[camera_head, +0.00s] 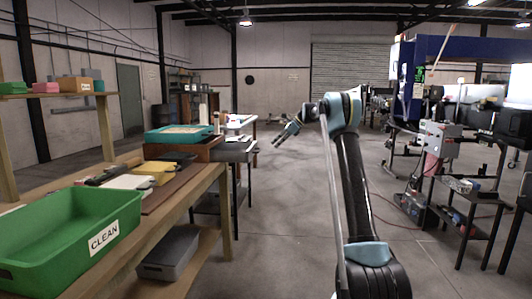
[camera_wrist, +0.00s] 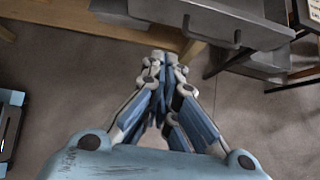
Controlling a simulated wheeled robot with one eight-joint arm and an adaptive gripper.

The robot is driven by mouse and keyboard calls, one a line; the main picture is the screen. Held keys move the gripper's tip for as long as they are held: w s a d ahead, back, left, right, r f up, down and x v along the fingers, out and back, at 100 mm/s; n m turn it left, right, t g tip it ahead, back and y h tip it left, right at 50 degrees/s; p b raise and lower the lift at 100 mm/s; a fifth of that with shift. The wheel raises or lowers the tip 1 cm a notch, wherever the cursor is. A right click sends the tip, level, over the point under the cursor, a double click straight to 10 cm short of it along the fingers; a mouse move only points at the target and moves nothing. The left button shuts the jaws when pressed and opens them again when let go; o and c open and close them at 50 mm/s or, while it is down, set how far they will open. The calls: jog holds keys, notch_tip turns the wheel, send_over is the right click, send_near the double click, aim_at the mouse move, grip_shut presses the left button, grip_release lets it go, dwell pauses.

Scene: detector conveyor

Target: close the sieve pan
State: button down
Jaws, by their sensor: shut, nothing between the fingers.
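My gripper (camera_head: 280,142) is held out in the air to the right of the workbench, with nothing in it. In the wrist view my gripper (camera_wrist: 158,60) has its fingers together at the tips. A grey pan-like unit (camera_head: 236,152), which I take to be the sieve pan, stands just beyond the bench end. In the wrist view its grey front (camera_wrist: 200,14) with a dark handle lies above my fingertips in the picture. I see a gap between fingers and handle. I cannot tell how far the pan is pulled out.
The wooden workbench (camera_head: 190,192) on the left holds a green bin (camera_head: 75,235) marked CLEAN and a teal-topped box (camera_head: 178,133). A grey bin (camera_head: 168,254) sits on its lower shelf. Machinery (camera_head: 440,140) and a small dark table (camera_head: 480,197) stand right. The middle floor is clear.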

jog(key=a+r+x, duration=0.2)
jog(key=x, duration=1)
jog(key=shift+a, duration=0.15)
